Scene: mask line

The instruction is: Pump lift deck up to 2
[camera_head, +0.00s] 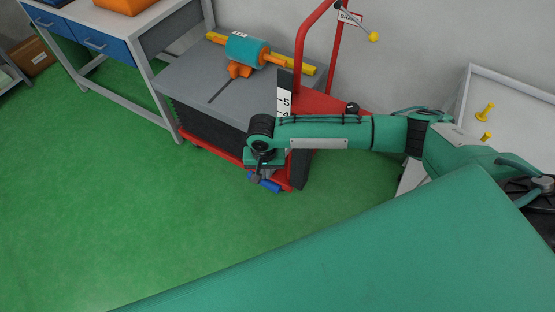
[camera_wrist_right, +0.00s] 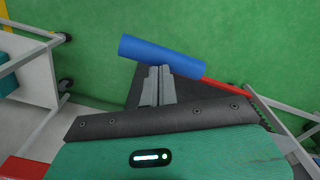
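The lift deck (camera_head: 218,72) is a grey platform on dark bellows over a red base, with a red push handle (camera_head: 302,45) at its right. A white scale plate (camera_head: 284,103) shows 5 and 4; its lower part is hidden behind my right arm. A blue pedal bar (camera_head: 270,184) sits low at the near corner; it also shows as a blue cylinder in the right wrist view (camera_wrist_right: 155,54). My right gripper (camera_head: 260,176) is right above the pedal bar. In the wrist view its fingers (camera_wrist_right: 158,72) are together, their tips at the bar; contact is unclear. My left gripper is not in view.
A teal motor-like part (camera_head: 247,50) with orange and yellow pieces lies on the deck. A workbench with blue drawers (camera_head: 106,43) stands at left, and a white table (camera_head: 500,105) at right. Green floor is clear at left.

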